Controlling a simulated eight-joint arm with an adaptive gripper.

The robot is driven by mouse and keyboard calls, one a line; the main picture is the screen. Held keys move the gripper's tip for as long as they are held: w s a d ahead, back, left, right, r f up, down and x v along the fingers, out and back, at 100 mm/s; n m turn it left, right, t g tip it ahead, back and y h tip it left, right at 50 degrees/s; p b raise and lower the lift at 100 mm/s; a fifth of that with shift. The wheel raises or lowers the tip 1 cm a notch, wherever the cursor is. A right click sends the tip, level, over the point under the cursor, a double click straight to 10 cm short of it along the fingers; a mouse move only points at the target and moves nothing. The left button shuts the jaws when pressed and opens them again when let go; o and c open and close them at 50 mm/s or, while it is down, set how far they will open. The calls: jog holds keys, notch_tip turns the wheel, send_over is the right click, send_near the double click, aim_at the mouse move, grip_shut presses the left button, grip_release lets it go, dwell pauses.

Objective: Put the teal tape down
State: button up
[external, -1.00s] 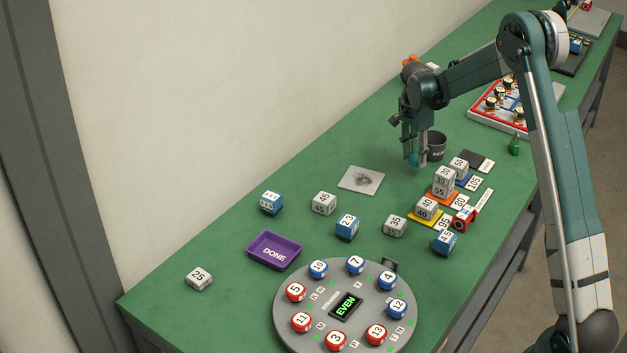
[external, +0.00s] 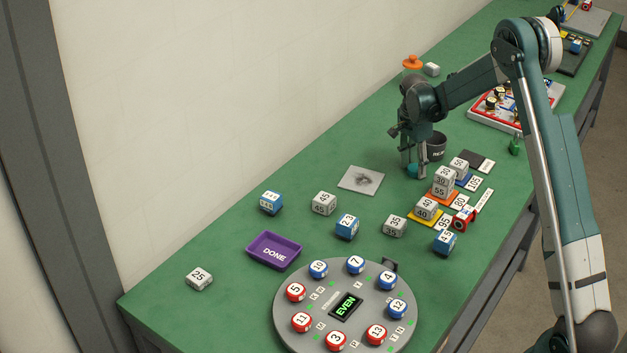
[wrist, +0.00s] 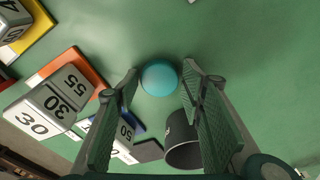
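The teal tape (external: 412,171) is a small round teal piece low at the green table top, just left of the dark cup.
A dark cup (external: 436,146) stands close to the right finger. Number blocks on coloured mats, such as the orange mat (external: 441,197), stand to the lower right. A grey plate (external: 361,180) lies to the left. Bare green table lies between plate and gripper.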

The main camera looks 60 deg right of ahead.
aim_at(411, 169)
jog(key=shift+o, duration=0.4)
jog(key=shift+r, duration=0.15)
notch_tip(411, 169, up, 12)
jog(key=a+p, duration=0.1)
jog(key=shift+w+a, duration=0.15)
jog(key=shift+w, duration=0.2)
jog(key=shift+a, duration=0.1)
dwell(0.8)
